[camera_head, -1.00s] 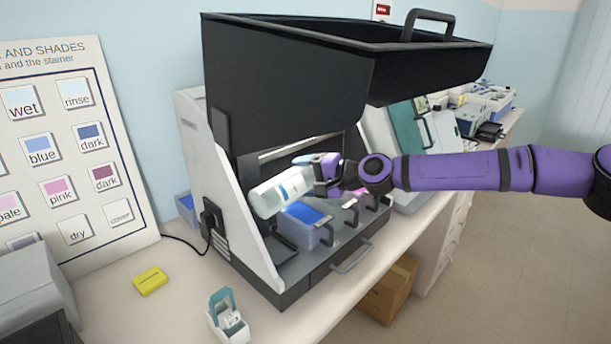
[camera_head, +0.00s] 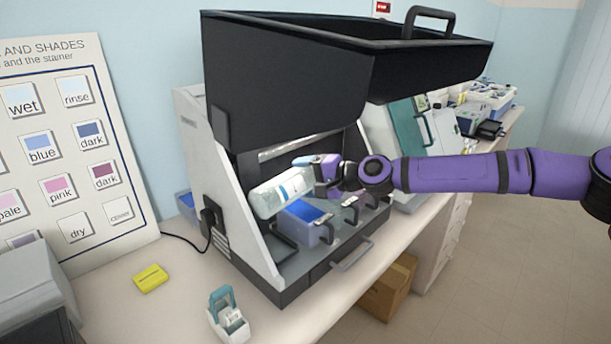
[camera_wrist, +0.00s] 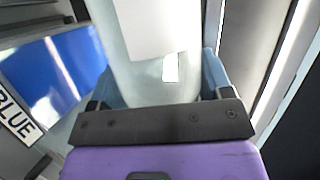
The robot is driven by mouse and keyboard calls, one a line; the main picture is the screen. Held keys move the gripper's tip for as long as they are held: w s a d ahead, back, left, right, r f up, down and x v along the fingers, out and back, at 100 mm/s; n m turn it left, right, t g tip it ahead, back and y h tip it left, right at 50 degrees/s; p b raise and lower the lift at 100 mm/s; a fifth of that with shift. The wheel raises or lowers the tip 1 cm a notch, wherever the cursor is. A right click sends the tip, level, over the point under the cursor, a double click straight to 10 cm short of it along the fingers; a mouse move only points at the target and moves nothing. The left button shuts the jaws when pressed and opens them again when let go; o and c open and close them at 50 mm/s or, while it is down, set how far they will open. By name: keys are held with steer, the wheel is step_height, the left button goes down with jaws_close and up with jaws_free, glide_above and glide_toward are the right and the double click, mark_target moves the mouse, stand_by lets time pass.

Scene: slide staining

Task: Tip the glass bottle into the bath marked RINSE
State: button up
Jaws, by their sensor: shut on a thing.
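The glass bottle (camera_head: 278,193) is clear with a white label. It lies tilted, almost on its side, inside the open stainer, its left end lower. My gripper (camera_head: 318,170) is shut on it, and the bottle also fills the middle of the wrist view (camera_wrist: 140,65) between the blue fingers. Below it is a bath of blue liquid (camera_head: 302,222); in the wrist view this bath (camera_wrist: 55,70) has a label reading BLUE (camera_wrist: 17,118). Further baths to the right are partly hidden by handles and my arm. I cannot make out a RINSE label in either view.
The stainer's black hood (camera_head: 290,80) is raised above my gripper. Its white side wall (camera_head: 232,205) stands close to the bottle's left end. A yellow box (camera_head: 150,279) and a small teal-and-white holder (camera_head: 228,318) lie on the counter in front.

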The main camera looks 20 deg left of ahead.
steer(key=shift+f+m, duration=0.4)
steer(key=shift+f, duration=1.6)
stand_by(0.4)
steer(key=shift+r, duration=0.15)
stand_by(0.5)
steer(key=shift+n, duration=0.4)
steer(key=shift+r, duration=2.35)
steer(key=shift+r+n+t, duration=0.3)
steer(key=shift+r+n, duration=0.3)
steer(key=shift+r, duration=0.3)
steer(key=shift+r+n+h, duration=0.3)
steer(key=shift+r+h, duration=0.1)
steer(key=shift+r, duration=0.1)
